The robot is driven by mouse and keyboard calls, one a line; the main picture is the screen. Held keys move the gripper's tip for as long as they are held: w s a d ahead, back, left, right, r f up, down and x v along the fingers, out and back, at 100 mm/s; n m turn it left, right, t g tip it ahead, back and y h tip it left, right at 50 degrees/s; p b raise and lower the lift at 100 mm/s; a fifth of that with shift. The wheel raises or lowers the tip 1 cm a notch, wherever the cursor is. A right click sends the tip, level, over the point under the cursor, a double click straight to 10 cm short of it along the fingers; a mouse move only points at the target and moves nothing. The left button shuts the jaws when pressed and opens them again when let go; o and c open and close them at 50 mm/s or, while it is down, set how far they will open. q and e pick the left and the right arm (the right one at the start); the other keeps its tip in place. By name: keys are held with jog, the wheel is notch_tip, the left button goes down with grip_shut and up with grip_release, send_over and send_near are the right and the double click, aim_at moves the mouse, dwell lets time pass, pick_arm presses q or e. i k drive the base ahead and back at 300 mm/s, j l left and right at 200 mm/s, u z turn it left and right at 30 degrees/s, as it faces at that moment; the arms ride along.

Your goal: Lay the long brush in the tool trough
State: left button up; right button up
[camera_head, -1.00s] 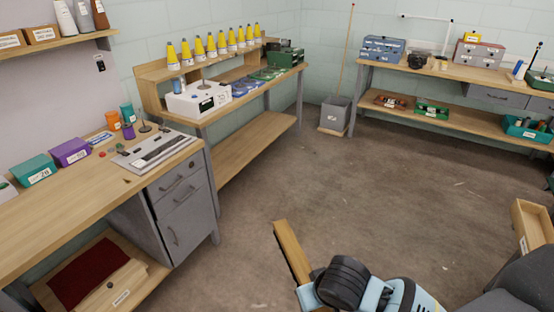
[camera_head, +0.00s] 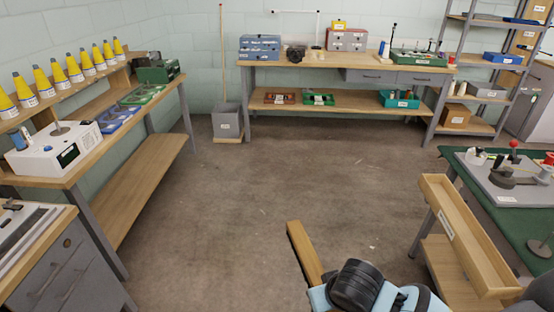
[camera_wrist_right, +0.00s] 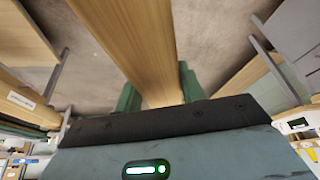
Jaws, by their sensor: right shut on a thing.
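The long brush (camera_head: 306,252) is a pale wooden bar with a dark strip along its left edge. My right gripper (camera_wrist_right: 158,88) is shut on it, with green fingers on both sides of the wood in the right wrist view. There the brush (camera_wrist_right: 140,45) runs away from the jaws above the floor. In the head view my right wrist hides its near end. The tool trough (camera_head: 448,222) is a long wooden box with a label on its front, along the near side of a green-topped table at right. It looks empty and apart from the brush. My left gripper is out of view.
The green table (camera_head: 470,173) carries a grey plate with small tools. A bench with yellow cones and a white machine (camera_head: 45,150) stands at left. A workbench (camera_head: 340,63) and shelves stand at the back, with a grey bin (camera_head: 227,122). The middle floor is clear.

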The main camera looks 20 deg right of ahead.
aim_at(458, 227)
jog(key=i+l+z, duration=0.1)
jog(key=i+z, duration=0.6)
jog(key=z, duration=0.2)
jog(key=i+j+z, duration=0.2)
jog(key=i+z, duration=0.25)
jog(key=i+j+z, duration=0.25)
jog(key=z, duration=0.2)
jog(key=i+j+z, duration=0.15)
jog(key=z, duration=0.25)
jog(key=i+j+z, duration=0.25)
jog(key=z, duration=0.15)
jog(key=i+j+z, duration=0.1)
jog(key=j+z, duration=0.2)
jog(key=z, duration=0.15)
jog(key=i+j+z, duration=0.1)
jog(key=j+z, duration=0.3)
jog(key=i+j+z, duration=0.1)
jog(key=j+z, duration=0.55)
jog(key=i+j+z, duration=0.15)
jog(key=j, duration=0.3)
jog(key=i, duration=0.45)
